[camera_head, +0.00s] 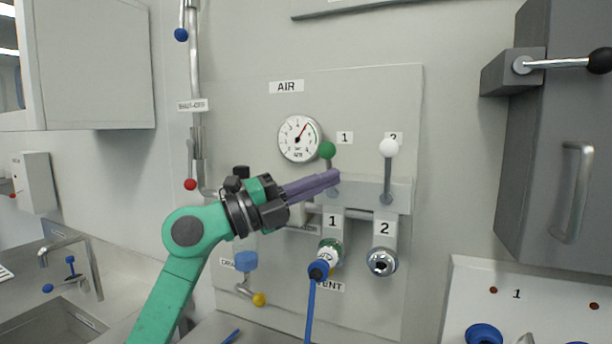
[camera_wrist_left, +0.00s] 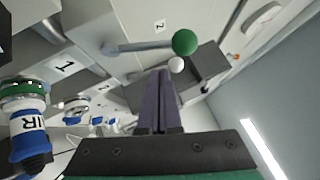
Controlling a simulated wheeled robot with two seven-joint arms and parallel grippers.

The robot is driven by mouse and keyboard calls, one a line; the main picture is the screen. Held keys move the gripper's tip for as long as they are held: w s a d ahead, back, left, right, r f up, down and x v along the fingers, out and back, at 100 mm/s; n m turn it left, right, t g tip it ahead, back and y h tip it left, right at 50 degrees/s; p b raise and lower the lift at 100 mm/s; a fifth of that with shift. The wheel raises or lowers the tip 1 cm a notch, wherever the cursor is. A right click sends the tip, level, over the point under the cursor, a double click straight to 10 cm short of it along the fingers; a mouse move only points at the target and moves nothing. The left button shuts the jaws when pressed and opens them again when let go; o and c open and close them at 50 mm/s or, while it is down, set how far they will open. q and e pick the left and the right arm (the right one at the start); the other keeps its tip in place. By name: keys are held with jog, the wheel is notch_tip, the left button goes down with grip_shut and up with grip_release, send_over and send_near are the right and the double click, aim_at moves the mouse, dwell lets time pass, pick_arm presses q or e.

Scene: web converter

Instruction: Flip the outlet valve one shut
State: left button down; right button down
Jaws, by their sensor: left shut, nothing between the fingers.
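Outlet valve one is the lever with the green ball (camera_head: 327,150), below the upper "1" label on the air panel. Its lever stands upright. In the left wrist view the green ball (camera_wrist_left: 185,42) shows beyond the fingers, its rod running left to the pivot. My left gripper (camera_head: 336,177) is shut and empty. Its purple fingertips overlap the lower rod in the head view, just below the ball. I cannot tell whether they touch it. In the left wrist view the shut fingers (camera_wrist_left: 160,75) point towards the balls. My right gripper is not in view.
The white-ball lever two (camera_head: 388,148) stands upright to the right. A blue hose (camera_head: 311,310) hangs from outlet one's coupling (camera_head: 329,252); outlet two's coupling (camera_head: 382,262) is bare. A pressure gauge (camera_head: 300,139) sits above left. A grey cabinet (camera_head: 545,170) stands at right.

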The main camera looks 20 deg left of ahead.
pick_arm(q)
jog(key=shift+w+a+r, duration=0.4)
jog(key=shift+w+a, duration=0.05)
jog(key=shift+a, duration=0.1)
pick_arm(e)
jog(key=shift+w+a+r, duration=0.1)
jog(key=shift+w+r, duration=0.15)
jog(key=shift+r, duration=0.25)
